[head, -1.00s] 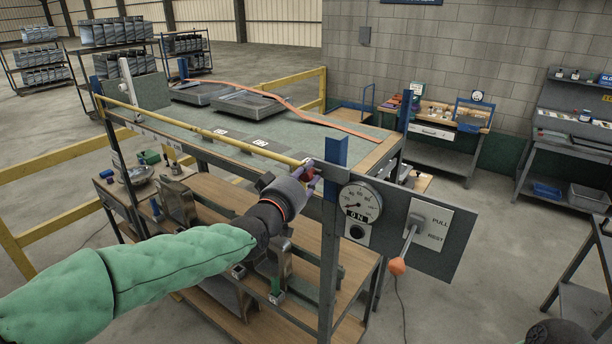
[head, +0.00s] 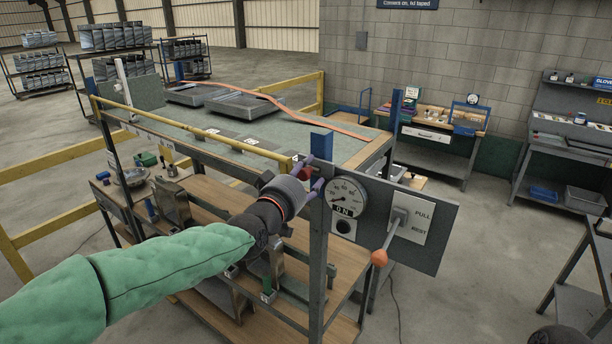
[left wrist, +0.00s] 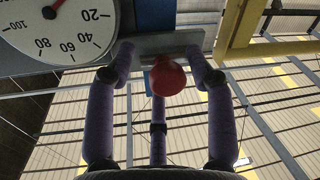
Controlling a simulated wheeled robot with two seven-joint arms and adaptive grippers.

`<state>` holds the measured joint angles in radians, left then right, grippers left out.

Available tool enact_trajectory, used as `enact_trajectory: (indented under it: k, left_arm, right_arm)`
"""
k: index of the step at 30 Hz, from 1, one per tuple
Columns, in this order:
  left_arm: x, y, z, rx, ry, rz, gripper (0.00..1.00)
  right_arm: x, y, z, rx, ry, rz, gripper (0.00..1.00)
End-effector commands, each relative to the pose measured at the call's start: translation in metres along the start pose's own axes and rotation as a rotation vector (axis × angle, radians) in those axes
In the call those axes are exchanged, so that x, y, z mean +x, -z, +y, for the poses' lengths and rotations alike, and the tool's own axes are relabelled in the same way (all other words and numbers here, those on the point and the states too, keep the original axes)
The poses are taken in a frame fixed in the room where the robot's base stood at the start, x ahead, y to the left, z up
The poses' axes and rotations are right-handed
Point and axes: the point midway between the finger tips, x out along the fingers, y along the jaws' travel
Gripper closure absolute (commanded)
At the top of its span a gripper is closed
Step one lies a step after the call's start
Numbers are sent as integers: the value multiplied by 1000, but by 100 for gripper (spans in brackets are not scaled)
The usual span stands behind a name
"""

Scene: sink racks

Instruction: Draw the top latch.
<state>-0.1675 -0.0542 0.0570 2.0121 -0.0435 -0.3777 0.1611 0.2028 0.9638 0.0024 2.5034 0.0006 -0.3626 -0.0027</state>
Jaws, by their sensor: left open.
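The top latch's red ball knob (head: 304,173) sits by the blue-topped post (head: 321,146) at the corner of the bench. In the left wrist view the red knob (left wrist: 168,78) stands out from a grey metal plate (left wrist: 190,42). My left gripper (head: 313,184) is at the knob, coming from the front left. In the left wrist view its purple fingers (left wrist: 165,62) are spread on both sides of the knob, with visible gaps to it. The gripper is open. In the head view the fingers partly hide the knob.
A round gauge (head: 346,192) is just right of the post. Beyond it a panel (head: 434,228) carries a lever with an orange ball (head: 379,258). A yellow rail (head: 195,130) runs left from the post along the bench top (head: 335,143).

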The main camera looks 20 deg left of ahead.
Motion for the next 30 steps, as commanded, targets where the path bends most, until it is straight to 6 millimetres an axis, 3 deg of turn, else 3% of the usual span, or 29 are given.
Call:
enact_trajectory:
  k: [8,21,30]
  left_arm:
    - [-16,1,0,0,0,2,46]
    - [-85,0,1,1,-1,2,46]
    - [-115,-1,2,1,-1,0,46]
  right_arm:
    - [0,0,0,0,0,0,100]
    - [0,0,0,0,0,0,100]
    - [0,0,0,0,0,0,100]
